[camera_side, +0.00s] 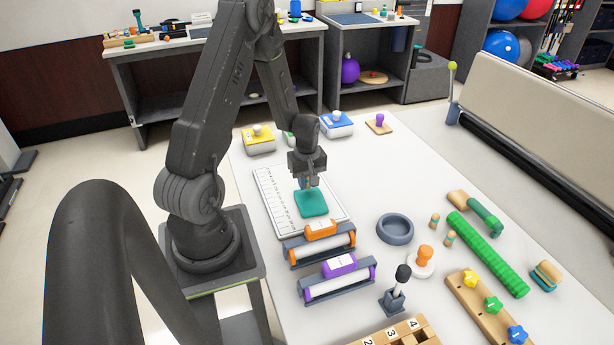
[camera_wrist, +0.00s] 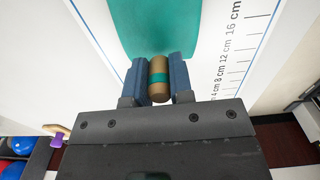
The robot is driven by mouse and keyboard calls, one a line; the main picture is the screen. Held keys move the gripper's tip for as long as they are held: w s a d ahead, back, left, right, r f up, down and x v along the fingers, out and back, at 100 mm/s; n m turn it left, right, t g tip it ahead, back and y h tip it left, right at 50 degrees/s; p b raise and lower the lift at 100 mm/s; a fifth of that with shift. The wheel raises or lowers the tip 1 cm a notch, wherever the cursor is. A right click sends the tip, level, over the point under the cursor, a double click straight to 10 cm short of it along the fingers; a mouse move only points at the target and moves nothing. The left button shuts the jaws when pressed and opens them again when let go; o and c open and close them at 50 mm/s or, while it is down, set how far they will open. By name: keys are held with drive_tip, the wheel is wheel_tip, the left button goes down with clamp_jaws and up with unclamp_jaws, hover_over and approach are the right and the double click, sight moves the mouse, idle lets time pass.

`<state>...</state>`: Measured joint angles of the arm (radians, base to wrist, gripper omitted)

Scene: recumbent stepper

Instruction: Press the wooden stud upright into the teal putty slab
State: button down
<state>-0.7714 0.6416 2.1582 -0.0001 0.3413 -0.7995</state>
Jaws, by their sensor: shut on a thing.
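My gripper (camera_side: 309,183) is above the teal putty slab (camera_side: 311,204) in the side view, fingers pointing down. In the wrist view its two blue fingers (camera_wrist: 159,80) are shut on a wooden stud (camera_wrist: 159,92) with a green band. The stud's long axis runs roughly along the fingers. The slab also shows in the wrist view (camera_wrist: 155,25), just beyond the fingertips. The slab lies flat on a white board with a printed scale (camera_side: 275,205). In the side view the held stud is mostly hidden by the fingers, and I cannot tell whether it touches the slab.
Orange (camera_side: 320,230) and purple (camera_side: 339,266) roller units stand in front of the slab. A grey ring dish (camera_side: 395,229) and two small banded studs (camera_side: 434,221) are to the right. Yellow (camera_side: 258,140) and blue (camera_side: 337,125) boxes stand behind. The table between is mostly clear.

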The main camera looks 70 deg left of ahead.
drive_tip(key=shift+f, duration=0.15)
idle(0.4)
drive_tip(key=shift+f, duration=0.25)
drive_tip(key=shift+f, duration=0.25)
drive_tip(key=shift+s+d+f, duration=0.1)
drive_tip(key=shift+f, duration=0.05)
idle(2.5)
drive_tip(key=c, duration=0.9)
unclamp_jaws()
drive_tip(key=shift+r, duration=0.2)
wheel_tip(320, 180, up, 21)
drive_tip(key=shift+f, duration=0.2)
